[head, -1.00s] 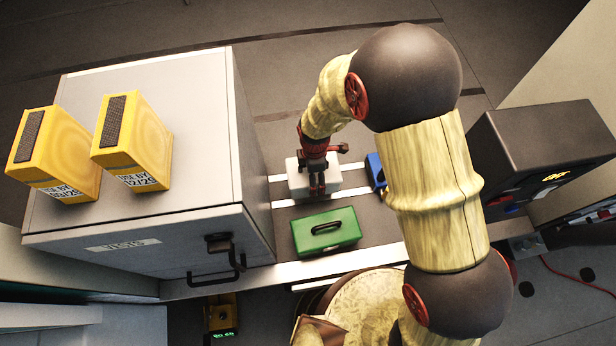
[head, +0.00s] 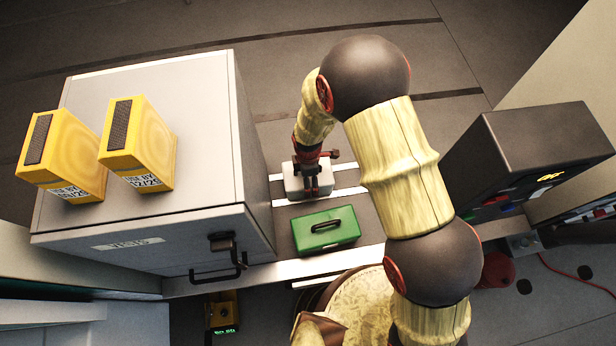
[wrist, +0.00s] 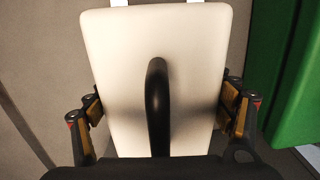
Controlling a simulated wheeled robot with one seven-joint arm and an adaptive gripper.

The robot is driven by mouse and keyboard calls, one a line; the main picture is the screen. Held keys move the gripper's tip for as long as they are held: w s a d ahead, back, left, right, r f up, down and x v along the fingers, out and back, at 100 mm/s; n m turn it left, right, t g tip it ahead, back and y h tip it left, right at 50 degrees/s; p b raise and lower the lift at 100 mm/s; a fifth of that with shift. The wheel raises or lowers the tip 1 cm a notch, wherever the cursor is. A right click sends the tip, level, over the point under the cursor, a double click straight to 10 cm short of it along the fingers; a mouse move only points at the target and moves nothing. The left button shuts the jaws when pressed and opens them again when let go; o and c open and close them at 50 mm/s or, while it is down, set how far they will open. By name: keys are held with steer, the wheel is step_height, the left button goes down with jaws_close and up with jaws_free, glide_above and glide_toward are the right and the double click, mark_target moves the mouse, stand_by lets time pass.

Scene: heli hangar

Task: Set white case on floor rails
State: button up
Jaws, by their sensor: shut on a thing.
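The white case (head: 294,186) is a pale block with rounded corners and a black handle. In the wrist view the case (wrist: 110,60) fills the middle, its handle (wrist: 157,100) running along it. My gripper (head: 312,188) is shut on the case, one finger on each side, seen also in the wrist view (wrist: 160,112). The floor rails (head: 347,192) are two white strips running left to right. The case overlaps both strips in the head view. I cannot tell whether it touches them or hangs just above. My gripper hides part of its top.
A green case (head: 326,232) lies just in front of the white case. A large grey cabinet (head: 150,150) with two yellow boxes (head: 62,160) (head: 138,150) on top stands close on the left. A dark box (head: 545,150) stands on the right. Open floor lies behind.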

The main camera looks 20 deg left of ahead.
steer(key=shift+f, duration=0.1)
steer(key=o, duration=1.7)
steer(key=shift+c, duration=0.2)
steer(key=shift+o, duration=0.2)
